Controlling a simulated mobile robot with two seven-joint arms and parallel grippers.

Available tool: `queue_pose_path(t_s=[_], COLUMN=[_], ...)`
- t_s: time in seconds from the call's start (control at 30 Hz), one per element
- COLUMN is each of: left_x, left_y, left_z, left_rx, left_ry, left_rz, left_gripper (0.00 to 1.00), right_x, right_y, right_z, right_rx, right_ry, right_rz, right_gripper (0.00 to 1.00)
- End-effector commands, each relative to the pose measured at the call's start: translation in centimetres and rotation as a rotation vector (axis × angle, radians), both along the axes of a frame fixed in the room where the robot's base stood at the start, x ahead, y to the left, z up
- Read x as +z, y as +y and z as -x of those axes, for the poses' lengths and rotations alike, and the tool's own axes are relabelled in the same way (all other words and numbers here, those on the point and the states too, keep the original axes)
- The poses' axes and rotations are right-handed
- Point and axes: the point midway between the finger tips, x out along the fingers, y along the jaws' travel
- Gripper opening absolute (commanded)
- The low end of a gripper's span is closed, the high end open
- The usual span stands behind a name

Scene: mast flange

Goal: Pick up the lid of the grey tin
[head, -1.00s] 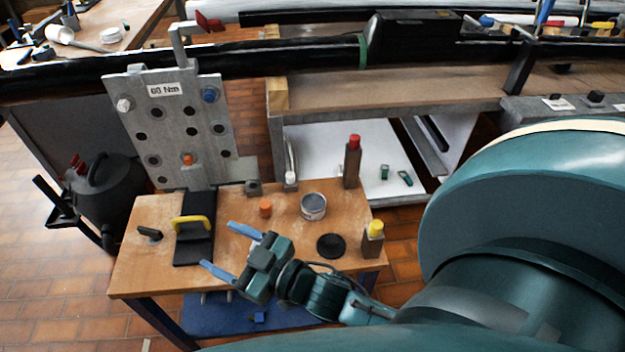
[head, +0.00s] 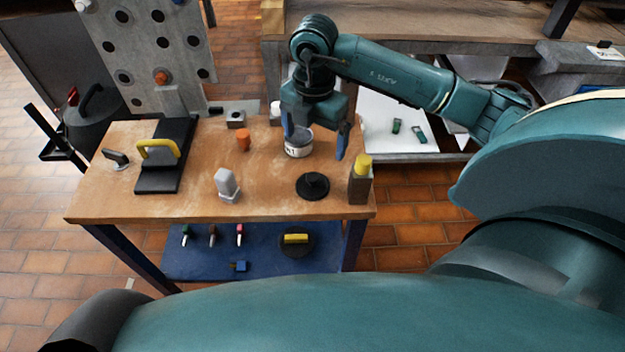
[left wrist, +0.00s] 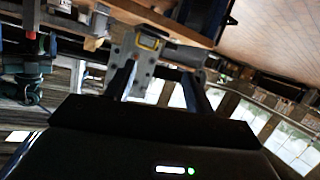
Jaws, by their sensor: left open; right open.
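The grey tin (head: 298,151) stands upright on the wooden table in the head view, partly hidden by my right gripper. A round black lid (head: 313,187) with a small raised knob lies flat on the table, in front of the tin and a little to its right. My right gripper (head: 316,150) points down with its blue fingers spread. Its left finger overlaps the tin in the picture, and its right finger hangs to the right of the tin. I cannot tell whether it touches the tin. My left gripper (left wrist: 158,70) is open and empty in the left wrist view.
A yellow-capped bottle (head: 360,182) stands right of the lid at the table edge. The perforated plate (head: 150,55) rises behind. The front middle is clear.

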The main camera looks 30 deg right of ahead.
Motion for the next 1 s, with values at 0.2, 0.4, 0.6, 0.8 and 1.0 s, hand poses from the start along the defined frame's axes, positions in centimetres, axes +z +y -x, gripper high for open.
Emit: queue_pose_path(t_s=[0.2,0.4,0.6,0.8,1.0], left_x=[0.0,0.2,0.1,0.2,0.4], left_y=[0.2,0.3,0.3,0.4,0.6], left_z=[0.1,0.2,0.2,0.2,0.3], left_rx=[0.004,0.005,0.006,0.008,0.012], left_ry=[-0.015,-0.024,-0.030,-0.043,-0.047], left_rz=[-0.003,-0.004,-0.005,-0.007,-0.007], left_gripper=[0.54,0.54,0.54,0.54,0.54], right_x=[-4.5,-6.1,-8.5,-11.0,-11.4], right_y=[0.1,0.2,0.3,0.4,0.4], right_z=[0.1,0.1,0.6,0.7,0.7], right_rx=[0.003,0.005,0.006,0.007,0.007], right_ry=[0.004,0.003,0.006,0.004,0.002], right_rz=[-0.005,-0.006,-0.007,-0.008,-0.007], right_gripper=[0.95,0.95,0.95,0.95,0.95])
